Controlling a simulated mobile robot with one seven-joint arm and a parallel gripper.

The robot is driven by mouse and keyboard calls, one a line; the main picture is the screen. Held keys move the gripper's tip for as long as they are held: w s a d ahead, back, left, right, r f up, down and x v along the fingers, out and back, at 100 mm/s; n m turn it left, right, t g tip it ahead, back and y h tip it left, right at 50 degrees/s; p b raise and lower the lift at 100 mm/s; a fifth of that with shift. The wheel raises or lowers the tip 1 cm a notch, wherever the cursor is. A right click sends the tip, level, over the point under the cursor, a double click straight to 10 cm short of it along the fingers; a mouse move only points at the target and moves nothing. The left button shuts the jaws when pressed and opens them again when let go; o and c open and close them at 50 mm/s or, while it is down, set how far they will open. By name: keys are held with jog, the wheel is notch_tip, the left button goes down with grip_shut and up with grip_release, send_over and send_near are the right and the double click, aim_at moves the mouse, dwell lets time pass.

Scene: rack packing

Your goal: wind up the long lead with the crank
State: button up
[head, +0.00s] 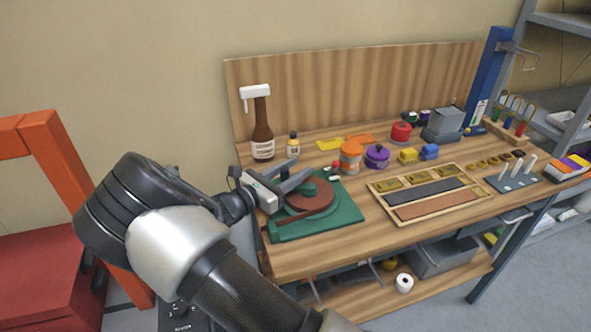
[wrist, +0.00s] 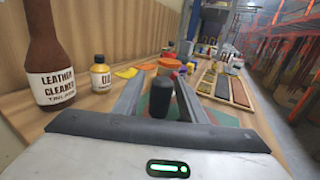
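A green board (head: 345,215) at the near left of the bench carries a round red-brown disc or reel (head: 318,201). In the wrist view my gripper (wrist: 160,85) is open, and a dark upright knob (wrist: 161,98), seemingly the crank handle, stands between the fingers with gaps on both sides. My fingers hide part of the reel in the head view.
A brown spray bottle (head: 262,130) and a small bottle (head: 292,145) stand behind the gripper. An orange-lidded jar (head: 351,157) and purple jar (head: 377,156) stand right of it. A wooden tray (head: 372,188) lies to the right. A wooden back panel (head: 340,90) closes the rear.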

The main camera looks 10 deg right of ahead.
jog(key=shift+d, duration=0.1)
grip_shut()
jog(key=shift+w, duration=0.15)
jog(key=m+g, duration=0.1)
jog(key=m+g+h+b, duration=0.1)
jog(key=d+m+g+h+b, duration=0.1)
jog(key=shift+w+f+g, duration=0.2)
jog(key=shift+w+g, duration=0.1)
jog(key=shift+w, duration=0.05)
jog(key=m+g+b, duration=0.1)
jog(key=g, duration=0.1)
jog(key=d+m+g+h+b, duration=0.1)
jog(key=g, duration=0.1)
jog(key=shift+w+f+m, duration=0.1)
jog(key=shift+w+m, duration=0.1)
jog(key=shift+m, duration=0.1)
jog(key=m+g+b, duration=0.1)
jog(key=g, duration=0.1)
jog(key=d+m+g+b, duration=0.1)
jog(key=g, duration=0.1)
jog(key=shift+w+h+b, duration=0.1)
jog(key=shift+h+b, duration=0.3)
jog(key=shift+d+r+m+g+b, duration=0.2)
jog(key=shift+m+g+b, duration=0.4)
jog(key=shift+m+g, duration=0.3)
